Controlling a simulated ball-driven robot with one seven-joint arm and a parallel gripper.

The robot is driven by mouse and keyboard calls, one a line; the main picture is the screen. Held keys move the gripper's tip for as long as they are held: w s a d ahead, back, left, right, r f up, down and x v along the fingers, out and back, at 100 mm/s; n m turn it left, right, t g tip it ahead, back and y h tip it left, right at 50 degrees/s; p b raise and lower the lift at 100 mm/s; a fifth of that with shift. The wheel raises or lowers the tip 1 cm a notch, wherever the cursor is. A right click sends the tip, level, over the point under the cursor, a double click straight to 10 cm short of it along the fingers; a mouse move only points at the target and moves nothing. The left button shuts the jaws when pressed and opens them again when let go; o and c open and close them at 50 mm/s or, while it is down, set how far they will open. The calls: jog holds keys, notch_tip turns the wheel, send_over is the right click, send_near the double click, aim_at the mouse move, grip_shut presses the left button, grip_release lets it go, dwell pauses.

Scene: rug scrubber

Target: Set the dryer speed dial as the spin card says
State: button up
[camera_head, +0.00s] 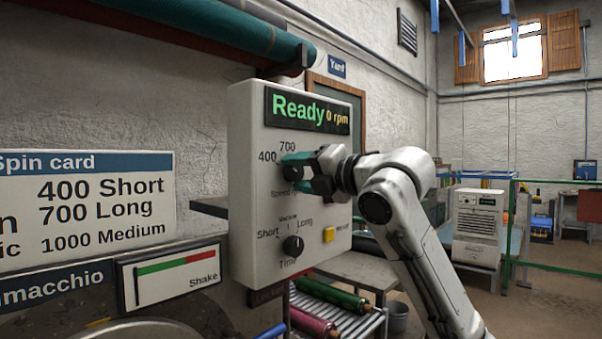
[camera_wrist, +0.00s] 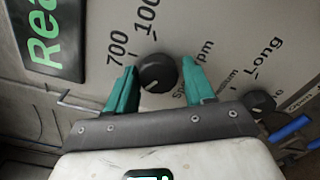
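The white control panel (camera_head: 245,190) shows "Ready 0 rpm" on its display (camera_head: 307,110). My gripper (camera_head: 292,172) is at the speed dial, one teal finger on each side. In the wrist view the black speed dial (camera_wrist: 157,73) sits between the fingertips, with a slight gap at the right finger; contact on the left is unclear. Its white mark points to the lower left there. Labels 700 and 100-something show above it; the head view shows 400 and 700. The spin card (camera_head: 90,205) reads 400 Short, 700 Long, 1000 Medium; its left part is cut off.
The black time dial (camera_head: 293,246) and a yellow button (camera_head: 328,235) are lower on the panel. A shake gauge (camera_head: 172,276) stands at left. A roller conveyor with rolled rugs (camera_head: 330,295) is below. A green rail (camera_head: 560,268) and a white unit (camera_head: 477,225) stand at right.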

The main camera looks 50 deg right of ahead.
jog(key=shift+o, duration=1.3)
jog(key=shift+s, duration=0.1)
jog(key=s, duration=1)
jog(key=shift+s+d+b, duration=0.2)
jog(key=shift+s+b, duration=0.15)
jog(key=shift+b, duration=0.05)
jog(key=w+a+f+m+g+p, duration=0.25)
jog(key=f+m, duration=0.45)
jog(key=f, duration=0.5)
jog(key=w+a+f+m+g+p, duration=0.25)
jog(key=f+m, duration=0.35)
jog(key=f, duration=0.7)
jog(key=s+a+f+m+g+p, duration=0.1)
jog(key=s+a+f+m+g, duration=0.15)
jog(key=a+f, duration=0.45)
jog(key=s+a+f+m+g, duration=0.2)
jog(key=s+f+m, duration=0.2)
jog(key=f, duration=0.7)
jog(key=s+a+f+m+g+p, duration=0.1)
jog(key=s+a+f+m+g, duration=0.1)
jog(key=s+f, duration=0.5)
jog(key=s+a+f+m+g+p, duration=0.1)
jog(key=s+f+g, duration=0.4)
jog(key=s, duration=1)
notch_tip(320, 180, down, 2)
jog(key=shift+s+a+f+m+h+p, duration=0.15)
jog(key=shift+s+a+m+h+p, duration=0.3)
jog(key=shift+m, duration=0.8)
